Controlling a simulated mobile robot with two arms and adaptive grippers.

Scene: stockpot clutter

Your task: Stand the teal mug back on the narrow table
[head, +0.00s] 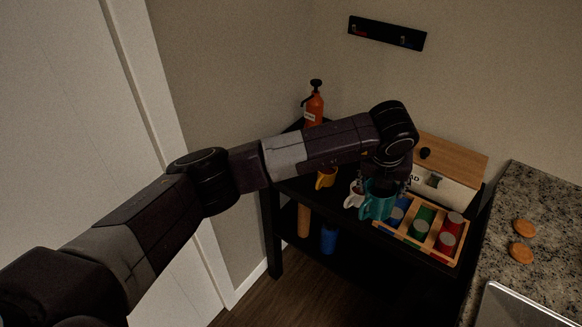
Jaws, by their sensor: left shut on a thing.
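The teal mug (375,205) is upright at the front of the narrow black table (308,189), just left of a wooden tray. My left gripper (384,184) comes down from above and is shut on the mug near its rim; the arm's wrist hides part of the fingers. I cannot tell whether the mug's base touches the tabletop. My right gripper is out of view.
A white mug (354,195) is close left of the teal one, then a yellow mug (325,178). The wooden tray (408,241) holds several coloured cans. A bread box (448,187) and an orange bottle (313,107) stand behind. A granite counter (545,205) is right.

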